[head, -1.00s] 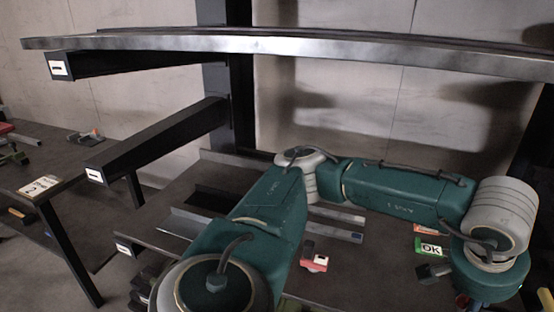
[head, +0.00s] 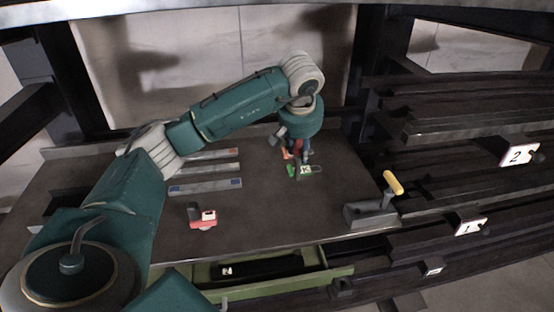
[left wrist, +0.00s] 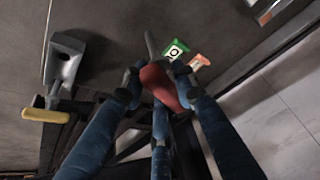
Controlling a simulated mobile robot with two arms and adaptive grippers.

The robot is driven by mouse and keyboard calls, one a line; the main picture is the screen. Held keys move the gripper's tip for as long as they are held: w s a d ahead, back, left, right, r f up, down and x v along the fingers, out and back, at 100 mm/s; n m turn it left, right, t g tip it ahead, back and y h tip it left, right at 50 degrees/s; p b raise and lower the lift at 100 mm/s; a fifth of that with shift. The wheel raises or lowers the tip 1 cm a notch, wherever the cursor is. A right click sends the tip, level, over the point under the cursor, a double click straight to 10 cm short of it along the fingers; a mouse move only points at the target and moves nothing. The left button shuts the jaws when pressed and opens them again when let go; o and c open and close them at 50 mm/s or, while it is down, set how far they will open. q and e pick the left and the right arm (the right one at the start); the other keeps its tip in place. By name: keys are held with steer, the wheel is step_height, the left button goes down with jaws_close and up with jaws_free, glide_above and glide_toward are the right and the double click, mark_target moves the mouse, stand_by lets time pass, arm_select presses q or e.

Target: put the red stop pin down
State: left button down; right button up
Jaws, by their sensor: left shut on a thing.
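My left gripper (head: 302,153) reaches down over the dark table from above in the head view. In the left wrist view its blue fingers (left wrist: 160,100) are shut on the red stop pin (left wrist: 157,82). The pin's red body sits between the fingertips, and a thin grey end sticks out beyond it. In the head view the pin is small and mostly hidden by the fingers. Whether it touches the table I cannot tell. My right gripper is in neither current view.
A green OK tag (head: 309,170) and an orange piece (head: 286,154) lie close by the gripper. A grey block with a yellow handle (head: 393,183) stands at the table's right edge. A red-and-black piece (head: 203,218) lies front left. Bare table (head: 262,212) lies between them.

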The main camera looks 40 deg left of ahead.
mark_target(299, 171)
arm_select(q)
step_height(299, 171, down, 8)
steer(key=shift+p, duration=0.95)
steer(key=shift+a+f, duration=0.1)
steer(key=shift+f, duration=0.05)
arm_select(e)
steer(key=shift+d+r, duration=0.3)
steer(key=shift+r, duration=0.25)
steer(key=shift+d+r, duration=0.25)
steer(key=shift+r, duration=0.3)
arm_select(q)
steer(key=shift+f+b, duration=0.2)
steer(key=shift+b, duration=0.1)
steer(key=c, duration=1.4)
jaws_free()
steer(key=shift+o, duration=0.2)
arm_select(e)
steer(key=shift+a+f, duration=0.1)
